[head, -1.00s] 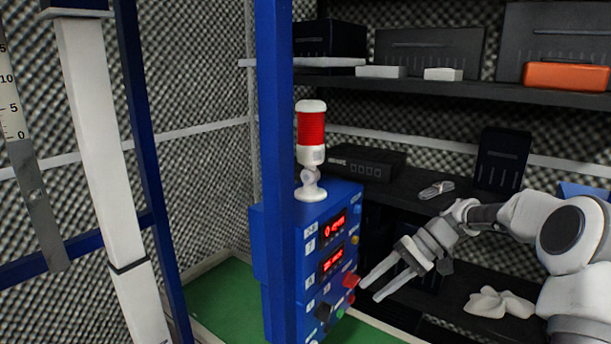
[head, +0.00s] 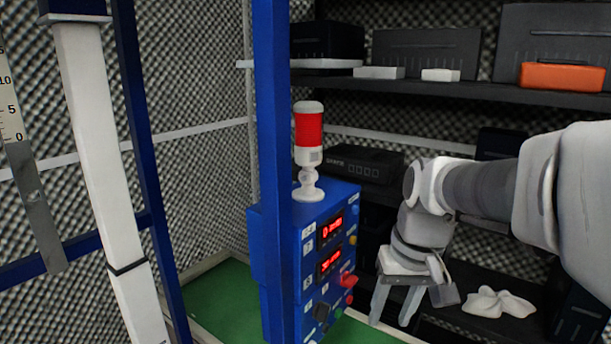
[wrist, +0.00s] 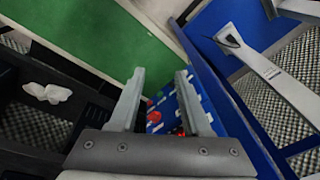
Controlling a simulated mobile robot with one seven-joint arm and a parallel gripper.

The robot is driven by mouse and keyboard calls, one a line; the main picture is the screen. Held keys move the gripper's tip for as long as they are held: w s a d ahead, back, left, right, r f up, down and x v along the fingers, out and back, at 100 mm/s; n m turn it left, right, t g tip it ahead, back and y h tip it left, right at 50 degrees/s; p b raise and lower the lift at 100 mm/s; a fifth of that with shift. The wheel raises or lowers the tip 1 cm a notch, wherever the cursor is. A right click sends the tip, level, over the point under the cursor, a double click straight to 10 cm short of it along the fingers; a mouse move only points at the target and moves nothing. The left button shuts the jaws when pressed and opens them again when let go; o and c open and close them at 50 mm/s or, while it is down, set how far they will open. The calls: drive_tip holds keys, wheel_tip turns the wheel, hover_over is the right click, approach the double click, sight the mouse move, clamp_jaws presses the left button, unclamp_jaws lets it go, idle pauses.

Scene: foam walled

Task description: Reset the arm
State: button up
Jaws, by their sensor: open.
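My gripper (head: 390,302) is open and empty, its fingers pointing down, to the right of the blue control box in the head view. My arm reaches in from the right edge. In the wrist view my gripper (wrist: 160,98) shows two parted fingers with nothing between them that it holds. The blue control box (head: 283,240) carries red displays, a red button (head: 347,281) and other small controls. Part of its front also shows beyond the fingers in the wrist view (wrist: 166,110).
A red and white signal lamp (head: 309,135) stands on the box. A blue post (head: 273,120) rises in front of it. Dark shelves (head: 440,90) behind hold black boxes, an orange case (head: 562,77) and a white cloth (head: 498,302). The green floor (head: 222,300) is clear at the left.

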drive_tip(key=s+r+t, duration=0.1)
drive_tip(key=s+t, duration=0.3)
drive_tip(key=s, duration=0.7)
wheel_tip(320, 180, up, 14)
drive_tip(key=h+p, duration=0.1)
drive_tip(key=p, duration=1.2)
drive_tip(key=shift+f, duration=0.2)
